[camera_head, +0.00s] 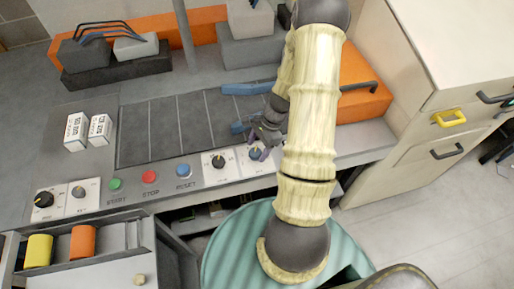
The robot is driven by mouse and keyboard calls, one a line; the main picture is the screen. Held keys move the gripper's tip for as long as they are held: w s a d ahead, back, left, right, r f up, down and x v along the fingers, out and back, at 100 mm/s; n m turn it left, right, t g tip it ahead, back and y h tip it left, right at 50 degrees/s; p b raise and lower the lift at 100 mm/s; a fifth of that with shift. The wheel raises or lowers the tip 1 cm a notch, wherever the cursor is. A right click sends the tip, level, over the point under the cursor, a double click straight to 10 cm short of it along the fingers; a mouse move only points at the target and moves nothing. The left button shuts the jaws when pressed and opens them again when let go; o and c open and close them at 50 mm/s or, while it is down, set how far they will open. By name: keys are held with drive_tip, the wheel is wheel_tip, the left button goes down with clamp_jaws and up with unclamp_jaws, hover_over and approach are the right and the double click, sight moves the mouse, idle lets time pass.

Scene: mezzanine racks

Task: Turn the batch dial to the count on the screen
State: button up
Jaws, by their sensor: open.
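Several black dials on white plates line the front of a grey panel. Two are at the left, the far-left dial (44,200) and a smaller dial (79,191). Another dial (218,161) is right of the middle, and the rightmost dial (256,154) is beside it. The plate lettering is too small to tell which is the batch dial. My gripper (260,148) is open, pointing down at the rightmost dial and partly covering it. I cannot tell whether the fingers touch it. I cannot make out a screen showing a count.
Green (114,184), red (149,177) and blue (184,171) buttons sit left of the middle dials. Two white printed blocks (88,131) stand behind them. A dark ribbed mat (165,130) lies at centre. A cream drawer cabinet (440,110) stands right.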

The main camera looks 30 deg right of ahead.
drive_tip(key=shift+w+a+f, duration=0.1)
drive_tip(key=shift+a+f, duration=0.15)
drive_tip(key=shift+f, duration=0.35)
drive_tip(key=shift+d, duration=0.1)
drive_tip(key=c, duration=1)
